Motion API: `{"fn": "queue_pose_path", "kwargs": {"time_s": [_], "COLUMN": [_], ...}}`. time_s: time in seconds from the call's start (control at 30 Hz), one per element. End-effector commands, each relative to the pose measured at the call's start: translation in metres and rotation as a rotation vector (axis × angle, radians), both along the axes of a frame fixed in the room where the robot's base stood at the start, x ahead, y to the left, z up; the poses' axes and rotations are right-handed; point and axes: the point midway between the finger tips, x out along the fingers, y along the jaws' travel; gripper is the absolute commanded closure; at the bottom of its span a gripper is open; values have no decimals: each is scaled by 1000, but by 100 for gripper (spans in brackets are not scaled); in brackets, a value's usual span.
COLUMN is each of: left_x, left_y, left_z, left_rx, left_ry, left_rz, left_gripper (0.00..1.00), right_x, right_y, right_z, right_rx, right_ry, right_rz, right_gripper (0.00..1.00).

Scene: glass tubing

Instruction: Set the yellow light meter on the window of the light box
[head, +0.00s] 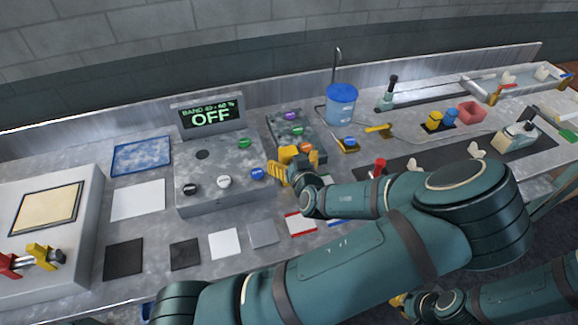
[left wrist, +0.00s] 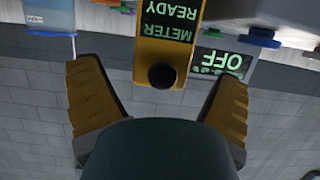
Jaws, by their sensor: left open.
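The yellow light meter (left wrist: 150,55) shows upside down in the left wrist view, with a green-lettered "METER READY" screen and a round black knob. It stands between the spread fingers of my left gripper (left wrist: 160,105), with a gap on each side. In the head view my left gripper (head: 290,170) is over the bench beside the grey control box, and the meter is hard to tell from its yellow fingers. The light box (head: 78,250) at the far left seems to have the framed cream window (head: 47,207) on top. Part of my right gripper (head: 398,301) shows low down, mostly hidden.
The grey control box (head: 215,190) with an "OFF" display (head: 210,117) stands between the meter and the light box. Flat squares, including a white one (head: 138,200) and a black one (head: 123,259), lie around it. A blue-lidded container (head: 341,104) stands behind my gripper.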

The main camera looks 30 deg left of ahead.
Motion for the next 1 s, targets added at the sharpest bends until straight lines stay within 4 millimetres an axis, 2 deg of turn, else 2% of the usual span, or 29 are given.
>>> {"fn": "queue_pose_path", "kwargs": {"time_s": [0.17,0.43,0.47,0.5,0.67,1.0], "left_x": [11,12,12,12,12,12], "left_y": [14,16,15,15,15,15], "left_z": [-6,-6,-6,-6,-6,-3], "left_rx": [0,0,0,0,0,0], "left_ry": [0,0,0,0,0,-2], "left_rz": [2,1,1,1,1,1], "left_gripper": [8,8,17,31,87,88], "right_x": [0,0,0,0,0,0], "right_y": [0,0,0,0,0,0], "right_z": [-1,-1,-1,-1,0,0], "right_rx": [0,0,0,0,0,0], "right_ry": [0,0,0,0,0,0], "right_rz": [0,0,0,0,0,0], "right_gripper": [100,100,100,100,100,100]}}
